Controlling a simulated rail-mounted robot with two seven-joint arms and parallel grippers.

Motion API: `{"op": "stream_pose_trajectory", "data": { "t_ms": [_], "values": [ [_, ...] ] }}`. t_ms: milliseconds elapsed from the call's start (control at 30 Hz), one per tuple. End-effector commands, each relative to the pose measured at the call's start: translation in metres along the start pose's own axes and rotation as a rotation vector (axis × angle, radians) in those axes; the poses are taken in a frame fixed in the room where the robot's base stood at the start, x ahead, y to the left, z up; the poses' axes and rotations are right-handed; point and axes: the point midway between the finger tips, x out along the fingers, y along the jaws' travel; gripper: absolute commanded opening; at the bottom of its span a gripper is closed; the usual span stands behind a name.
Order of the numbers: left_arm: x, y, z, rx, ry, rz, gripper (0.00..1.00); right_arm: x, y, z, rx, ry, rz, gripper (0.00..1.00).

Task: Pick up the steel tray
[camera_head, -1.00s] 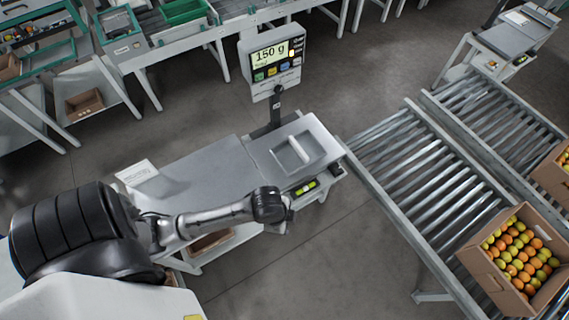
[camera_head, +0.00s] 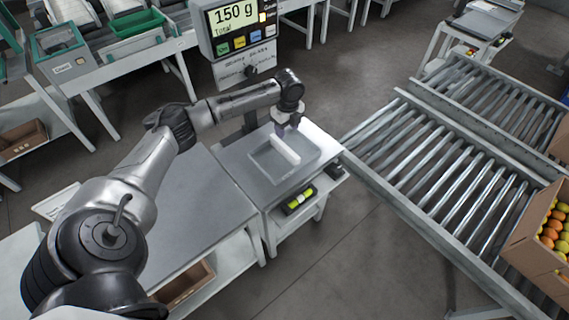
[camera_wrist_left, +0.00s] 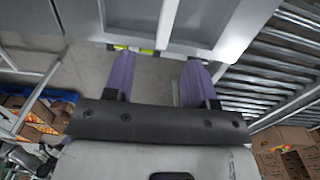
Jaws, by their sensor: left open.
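The near part of the tray (camera_wrist_left: 198,20) shows at the top of that view, ahead of the fingertips. Contact with the tray does not show. My right gripper is out of view.
The scale display (camera_head: 238,25) reads 150 g and stands close behind my left wrist. A grey table (camera_head: 200,200) adjoins the scale bench on the left. A roller conveyor (camera_head: 440,170) with a box of fruit (camera_head: 530,235) runs on the right. Bare floor lies in front.

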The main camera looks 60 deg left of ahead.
Motion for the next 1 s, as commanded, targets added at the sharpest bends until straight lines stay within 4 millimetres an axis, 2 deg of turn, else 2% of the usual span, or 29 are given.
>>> {"op": "stream_pose_trajectory", "data": {
  "t_ms": [33, 133, 233, 600, 733, 1000],
  "values": [
    [0.003, -0.002, 0.009, -0.003, 0.002, -0.005, 0.51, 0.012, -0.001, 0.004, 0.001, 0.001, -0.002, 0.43],
    [0.001, -0.004, 0.021, -0.002, 0.01, -0.007, 0.51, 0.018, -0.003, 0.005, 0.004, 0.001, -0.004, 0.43],
    [0.006, -0.004, 0.026, -0.001, 0.015, -0.008, 0.51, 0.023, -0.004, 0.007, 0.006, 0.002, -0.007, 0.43],
    [0.065, -0.005, 0.026, 0.0, 0.015, -0.008, 0.51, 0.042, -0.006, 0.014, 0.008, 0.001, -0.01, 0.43],
    [0.077, -0.006, 0.026, 0.0, 0.016, -0.01, 0.51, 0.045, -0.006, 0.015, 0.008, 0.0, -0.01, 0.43],
    [0.086, -0.006, 0.025, 0.0, 0.016, -0.009, 0.51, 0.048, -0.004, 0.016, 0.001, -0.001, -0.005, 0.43]
  ]
}}
